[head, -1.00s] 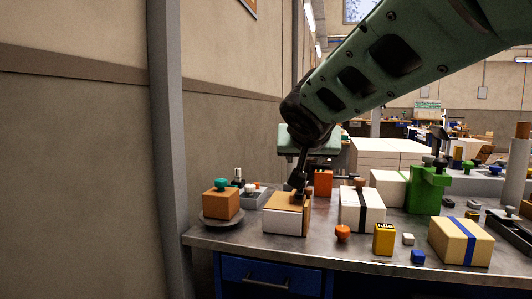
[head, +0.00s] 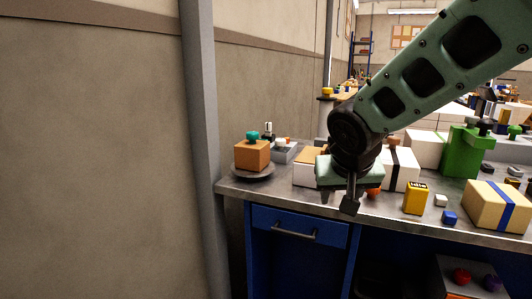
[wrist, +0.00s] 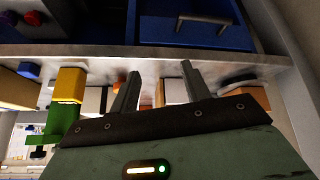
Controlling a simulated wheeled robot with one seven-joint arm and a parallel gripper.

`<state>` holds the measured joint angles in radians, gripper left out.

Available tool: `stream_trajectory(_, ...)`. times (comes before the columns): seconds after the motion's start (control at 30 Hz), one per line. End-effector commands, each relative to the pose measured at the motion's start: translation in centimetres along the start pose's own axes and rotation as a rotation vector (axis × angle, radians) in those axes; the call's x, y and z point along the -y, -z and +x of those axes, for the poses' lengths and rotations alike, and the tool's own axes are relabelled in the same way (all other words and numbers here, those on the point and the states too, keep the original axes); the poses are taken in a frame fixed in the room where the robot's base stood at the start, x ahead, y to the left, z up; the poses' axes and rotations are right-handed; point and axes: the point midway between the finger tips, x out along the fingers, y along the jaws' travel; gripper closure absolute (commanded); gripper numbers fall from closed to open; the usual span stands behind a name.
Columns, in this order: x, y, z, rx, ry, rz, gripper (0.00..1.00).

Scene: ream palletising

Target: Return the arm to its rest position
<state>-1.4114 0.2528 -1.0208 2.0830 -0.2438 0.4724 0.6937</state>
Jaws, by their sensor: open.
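My green arm comes in from the upper right of the head view. My gripper (head: 350,203) hangs at its end, just off the front edge of the bench. In the wrist view its two fingers (wrist: 157,85) stand apart with nothing between them. From the head camera, the gripper covers part of a white box with a tan top (head: 305,175) on the bench.
The metal bench (head: 240,187) holds an orange block (head: 252,156) on a round dish, a green fixture (head: 462,152), a yellow box (head: 415,199), a blue cube (head: 449,217) and a taped carton (head: 498,206). A blue drawer (head: 300,228) sits below. A grey post (head: 203,120) stands left.

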Motion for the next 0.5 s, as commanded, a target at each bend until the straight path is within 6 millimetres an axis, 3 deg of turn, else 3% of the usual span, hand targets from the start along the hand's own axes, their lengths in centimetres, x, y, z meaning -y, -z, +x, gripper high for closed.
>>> stream_trajectory(0.03, -0.1, -2.1, 0.5, 0.062, 0.020, -0.021, 0.53)
stream_trajectory(0.17, 0.7, -7.4, 0.5, 0.196, 0.088, -0.116, 0.53)
stream_trajectory(0.5, 1.6, -19.0, -3.9, 0.405, 0.259, -0.405, 0.53)
